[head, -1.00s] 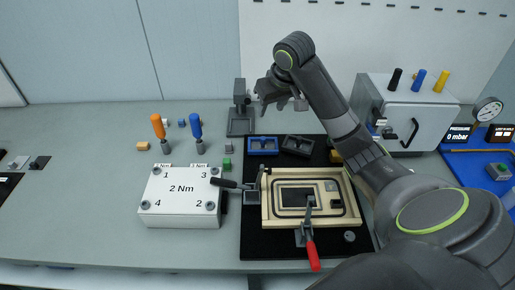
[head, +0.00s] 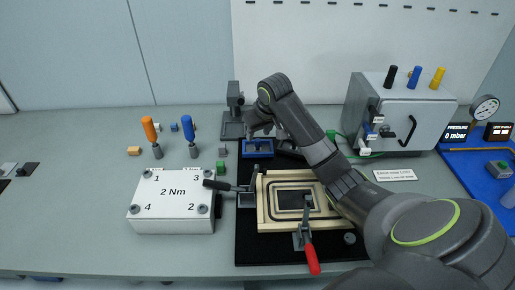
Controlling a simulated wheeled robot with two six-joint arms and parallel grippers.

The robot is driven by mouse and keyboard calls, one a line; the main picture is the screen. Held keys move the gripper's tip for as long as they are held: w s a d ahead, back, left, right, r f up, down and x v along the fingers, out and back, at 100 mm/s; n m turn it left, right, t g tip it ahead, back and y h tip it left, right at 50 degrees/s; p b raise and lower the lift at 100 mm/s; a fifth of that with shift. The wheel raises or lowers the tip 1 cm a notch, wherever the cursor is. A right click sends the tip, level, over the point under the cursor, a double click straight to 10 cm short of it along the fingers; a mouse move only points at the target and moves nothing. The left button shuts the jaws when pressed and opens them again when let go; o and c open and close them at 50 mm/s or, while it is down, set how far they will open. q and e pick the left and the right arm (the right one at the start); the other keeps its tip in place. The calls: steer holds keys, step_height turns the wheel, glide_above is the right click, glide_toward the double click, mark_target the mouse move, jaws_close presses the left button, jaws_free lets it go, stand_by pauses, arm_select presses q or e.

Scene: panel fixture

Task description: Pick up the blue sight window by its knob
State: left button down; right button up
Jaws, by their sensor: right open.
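The blue sight window (head: 257,153), a blue rectangular frame, lies on the black mat (head: 246,224), behind the wooden fixture. My right gripper (head: 260,130) points down just above and behind it, open. The fingers are small and dark here, and the knob is not clearly visible. I cannot tell whether the fingers are around the knob or only over it. A dark grey window of similar shape (head: 287,147) lies to the right, partly hidden by my right arm. My left gripper is not in view.
The wooden frame fixture (head: 263,218) with a red-handled clamp (head: 310,255) stands in front. A grey stand (head: 233,115) is close behind on the left. A white torque box (head: 172,207) is at left, a grey cabinet (head: 385,110) at right.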

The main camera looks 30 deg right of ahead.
mark_target(258, 140)
steer(key=x, duration=0.4)
steer(key=shift+s+d+f, duration=0.2)
steer(key=shift+s+d, duration=0.05)
steer(key=shift+s, duration=0.05)
jaws_close()
